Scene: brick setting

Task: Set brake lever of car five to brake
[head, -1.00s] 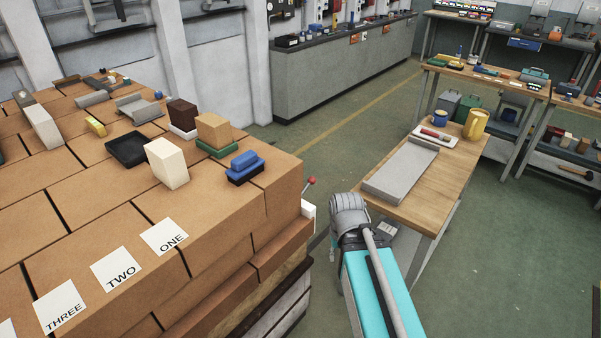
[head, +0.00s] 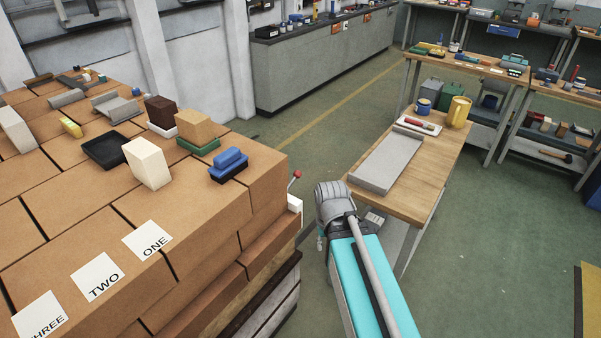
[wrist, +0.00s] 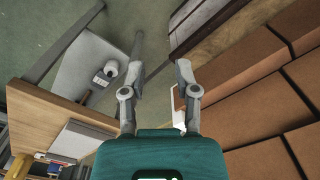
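A lever with a red ball knob (head: 297,174) stands at the right end of the brick stack, above a white bracket (head: 294,204). White labels read ONE (head: 147,240), TWO (head: 97,276) and THREE (head: 40,318), the last cut by the frame edge. No label FIVE shows. My gripper (wrist: 160,65) is open and empty in the wrist view, its fingers apart above the floor beside the brick stack. A white piece (wrist: 178,105) shows behind its right finger; I cannot tell whether it is the bracket. In the head view my arm hides most of the gripper.
The brick stack (head: 60,195) fills the left, with blocks and a black tray (head: 88,152) on top. A wooden table (head: 415,192) with a grey channel (head: 388,160) stands right of my arm.

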